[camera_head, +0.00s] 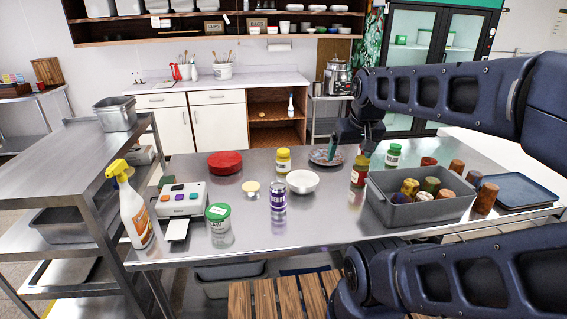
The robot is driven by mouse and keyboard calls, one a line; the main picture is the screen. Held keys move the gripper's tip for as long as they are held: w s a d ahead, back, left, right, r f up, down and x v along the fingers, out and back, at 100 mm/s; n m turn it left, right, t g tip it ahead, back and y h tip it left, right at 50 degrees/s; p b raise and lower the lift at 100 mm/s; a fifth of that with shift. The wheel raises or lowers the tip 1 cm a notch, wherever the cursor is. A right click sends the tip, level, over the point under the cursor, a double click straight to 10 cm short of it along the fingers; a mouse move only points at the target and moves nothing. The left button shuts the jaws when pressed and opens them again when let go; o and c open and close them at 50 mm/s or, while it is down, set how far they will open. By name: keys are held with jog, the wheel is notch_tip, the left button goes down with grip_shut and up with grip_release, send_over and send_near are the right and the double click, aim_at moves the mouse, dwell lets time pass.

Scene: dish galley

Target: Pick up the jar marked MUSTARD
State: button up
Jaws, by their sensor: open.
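Jars stand on the steel table (330,225), and I cannot read MUSTARD on any of them. One jar (283,160) with yellow contents and a yellow lid stands upright towards the back, left of my gripper. A second jar (359,176), reddish-brown with a yellow-green top, stands by the grey bin. My gripper (350,149) is open and points down over the back of the table, just above and beside this second jar. It looks empty, though its far side is partly hidden. A white jar with a green lid (393,156) stands to its right.
A grey bin (420,213) of several cans fills the right, with a blue tray (518,190) beyond. A plate (325,158) lies beneath my gripper.

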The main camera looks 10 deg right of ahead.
jog(key=w+a+r+n+g, duration=0.1)
jog(key=w+r+n, duration=0.1)
jog(key=w, duration=0.5)
jog(key=w+a+r+n, duration=0.1)
jog(key=w+n, duration=0.2)
jog(key=w, duration=0.4)
jog(key=n+g, duration=0.4)
jog(key=n, duration=0.8)
send_over(283, 151)
jog(key=w, duration=0.1)
notch_tip(283, 151, down, 19)
jog(key=shift+w+f, duration=0.1)
jog(key=shift+w, duration=0.05)
notch_tip(283, 151, down, 6)
jog(key=shift+r, duration=0.1)
jog(key=f, duration=0.2)
jog(key=s+f, duration=0.1)
jog(key=f, duration=0.1)
jog(key=shift+d+f, duration=0.1)
jog(key=shift+w+f, duration=0.1)
jog(key=shift+f, duration=0.35)
